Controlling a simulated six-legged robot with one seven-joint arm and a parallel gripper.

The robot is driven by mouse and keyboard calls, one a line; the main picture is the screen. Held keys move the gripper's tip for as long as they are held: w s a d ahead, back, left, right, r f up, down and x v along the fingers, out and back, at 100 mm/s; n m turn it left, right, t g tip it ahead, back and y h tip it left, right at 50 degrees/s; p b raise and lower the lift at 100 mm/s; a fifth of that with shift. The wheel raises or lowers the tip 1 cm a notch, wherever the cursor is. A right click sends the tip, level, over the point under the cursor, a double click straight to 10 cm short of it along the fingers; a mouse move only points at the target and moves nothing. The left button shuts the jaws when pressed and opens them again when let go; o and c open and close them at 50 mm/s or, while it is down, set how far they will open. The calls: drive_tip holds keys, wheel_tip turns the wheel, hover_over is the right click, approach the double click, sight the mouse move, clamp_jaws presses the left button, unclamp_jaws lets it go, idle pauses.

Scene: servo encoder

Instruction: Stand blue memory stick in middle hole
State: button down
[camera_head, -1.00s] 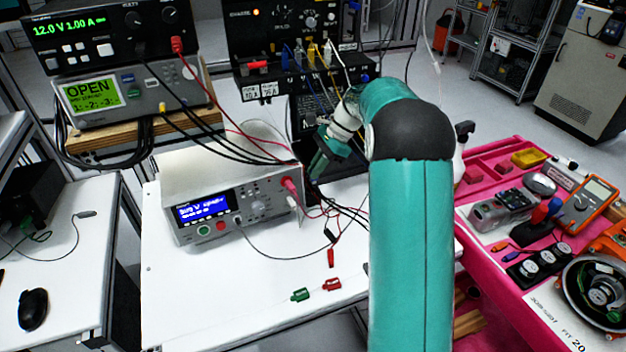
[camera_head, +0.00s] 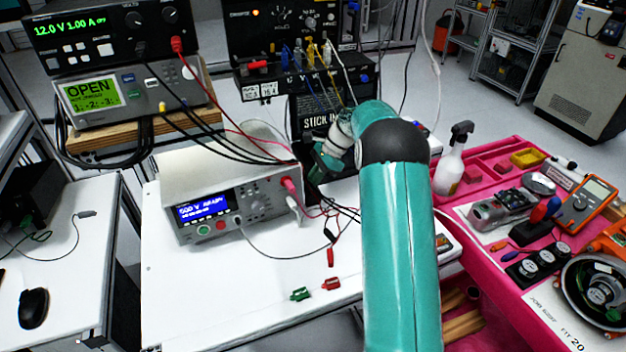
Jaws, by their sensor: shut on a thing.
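My gripper (camera_head: 324,168) is at the end of my teal arm, just right of the white tester. It is small and partly covered by cables and my wrist. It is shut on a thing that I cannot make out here. I cannot pick out the blue memory stick or any row of holes.
The white tester (camera_head: 225,205) with red and black leads is close left of my gripper. A spray bottle (camera_head: 452,165) and crowded pink bench (camera_head: 500,250) are at right.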

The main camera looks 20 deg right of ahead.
drive_tip(key=c, duration=1.5)
unclamp_jaws()
drive_tip(key=v, duration=0.7)
drive_tip(key=s+a+r+n+t+h, duration=0.2)
drive_tip(key=s+a+r+n+h, duration=0.2)
drive_tip(key=s+a+r+n, duration=0.65)
drive_tip(key=s+a+r+n+t, duration=0.1)
drive_tip(key=s+a+n, duration=0.1)
drive_tip(key=s, duration=0.6)
drive_tip(key=s+a+r+n+t+h, duration=0.1)
drive_tip(key=s+a+n, duration=0.1)
drive_tip(key=s, duration=0.7)
drive_tip(key=s+a+r+n+t+h, duration=0.1)
drive_tip(key=s+a+n, duration=0.1)
drive_tip(key=s, duration=0.6)
drive_tip(key=shift+s+a+r+n+t, duration=0.2)
drive_tip(key=shift+n+t, duration=0.1)
drive_tip(key=shift+n, duration=0.45)
